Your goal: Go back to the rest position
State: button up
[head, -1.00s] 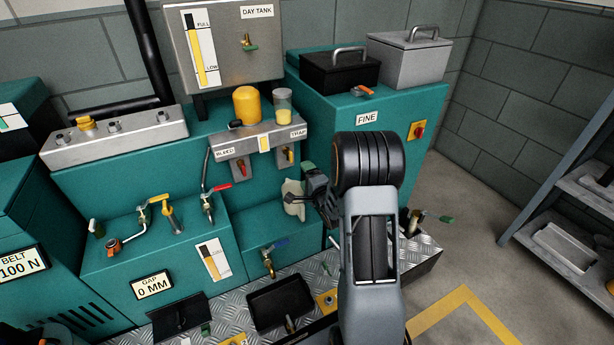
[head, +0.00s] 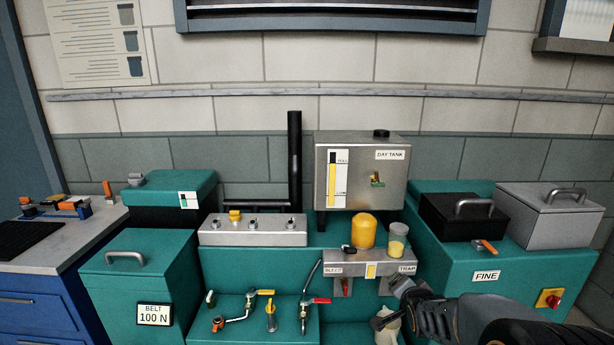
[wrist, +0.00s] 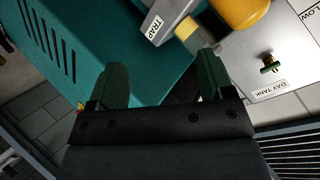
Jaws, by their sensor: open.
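My gripper (head: 392,302) is at the lower right of the head view, in front of the teal cabinet and just below the TRAP label. Its arm reaches in from the right edge. In the wrist view the two green-padded fingers of my gripper (wrist: 160,80) stand wide apart with nothing between them.
The steel bracket (head: 345,262) with BLEED and TRAP labels is close to the gripper, under a yellow filter cap (head: 363,230) and a clear bowl (head: 397,238). The day tank (head: 360,165) stands behind. A teal FINE cabinet (head: 455,262) is to the right.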

jog(key=s+a+r+n+g+y+p, duration=0.1)
jog(key=s+a+r+n+g+p, duration=0.3)
jog(key=s+r, duration=0.4)
jog(key=s+a+r+n+g+p, duration=0.4)
jog(key=s+r, duration=0.5)
jog(key=s, duration=0.4)
jog(key=a+n+p, duration=0.1)
jog(key=n+p, duration=0.1)
jog(key=p, duration=0.1)
jog(key=shift+a+n+y, duration=0.2)
jog(key=shift+n+y, duration=0.2)
